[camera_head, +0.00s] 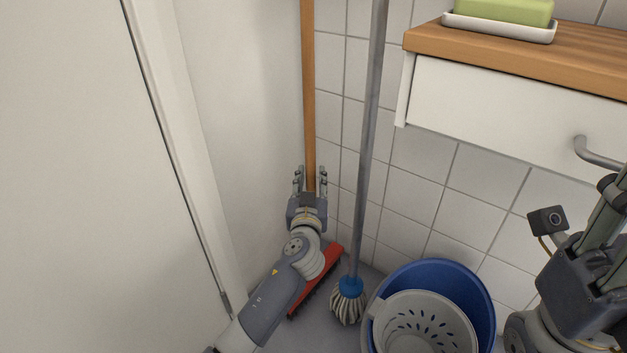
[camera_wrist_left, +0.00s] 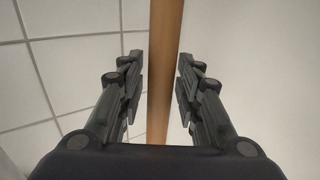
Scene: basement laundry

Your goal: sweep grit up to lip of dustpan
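A broom leans upright in the corner, with a wooden handle (camera_head: 308,90) and a red head (camera_head: 326,262) with dark bristles on the floor. My left gripper (camera_head: 311,178) is at the handle's lower part, one finger on each side of it. In the left wrist view the handle (camera_wrist_left: 164,70) runs between the two fingers, with a gap on both sides, so the gripper is open around it. My left forearm hides part of the broom head. My right gripper (camera_head: 612,205) is at the right edge, partly cut off. No grit or dustpan is visible.
A mop (camera_head: 348,298) with a grey pole stands just right of the broom. A blue tub (camera_head: 462,280) holding a grey perforated basket (camera_head: 425,312) is further right. A drawer unit (camera_head: 480,110) with a soap dish (camera_head: 500,26) juts out above. A white door (camera_head: 80,180) is at left.

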